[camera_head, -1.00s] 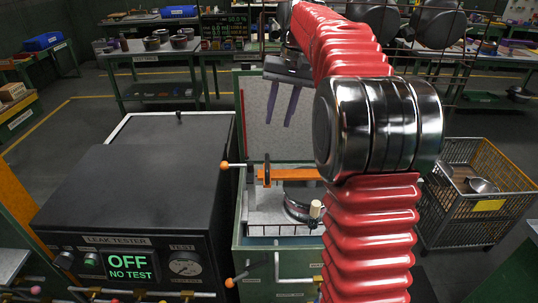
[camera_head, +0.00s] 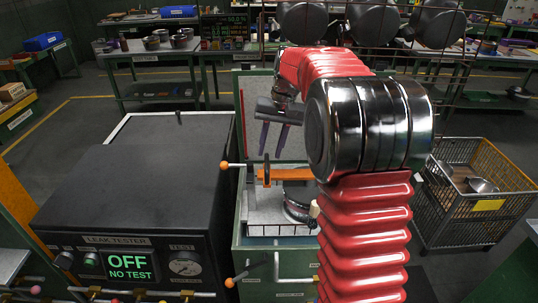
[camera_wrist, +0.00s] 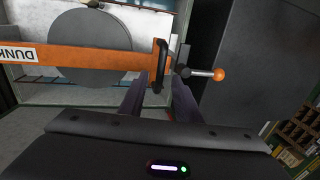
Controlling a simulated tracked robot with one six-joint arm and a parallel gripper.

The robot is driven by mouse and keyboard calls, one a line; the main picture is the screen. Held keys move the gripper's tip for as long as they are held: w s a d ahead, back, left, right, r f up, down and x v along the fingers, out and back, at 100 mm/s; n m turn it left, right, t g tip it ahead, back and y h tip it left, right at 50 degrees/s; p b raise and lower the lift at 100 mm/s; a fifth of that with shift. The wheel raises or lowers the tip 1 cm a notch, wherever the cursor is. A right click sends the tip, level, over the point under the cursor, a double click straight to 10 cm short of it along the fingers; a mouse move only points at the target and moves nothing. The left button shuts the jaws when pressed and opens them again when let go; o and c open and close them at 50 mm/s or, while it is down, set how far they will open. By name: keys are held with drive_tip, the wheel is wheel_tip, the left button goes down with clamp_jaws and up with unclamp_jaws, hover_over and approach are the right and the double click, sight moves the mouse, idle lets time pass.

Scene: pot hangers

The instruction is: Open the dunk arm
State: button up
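The dunk arm is an orange bar (camera_head: 291,175) lying level across the tank's opening in the head view. In the wrist view the orange bar (camera_wrist: 80,62) carries a label reading "DUNK". A black upright handle (camera_wrist: 159,66) stands at its end; it also shows in the head view (camera_head: 267,171). My gripper (camera_head: 272,150) points down just above the handle. Its two dark purple fingers are apart and empty. In the wrist view the fingers (camera_wrist: 158,92) are on either side of the handle's lower end; whether they touch it I cannot tell.
A lever with an orange knob (camera_head: 224,166) projects left of the tank; the knob is right of the handle in the wrist view (camera_wrist: 218,75). The black leak tester (camera_head: 130,185) reads "OFF NO TEST". A round pot (camera_head: 298,200) sits under the bar. A wire cart (camera_head: 480,205) stands right.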

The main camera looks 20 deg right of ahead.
drive_tip(key=shift+w+a+f, duration=0.1)
drive_tip(key=shift+a+f, duration=0.05)
drive_tip(key=shift+f, duration=0.55)
drive_tip(key=shift+a+f, duration=0.1)
drive_tip(key=shift+f, duration=0.6)
clamp_jaws()
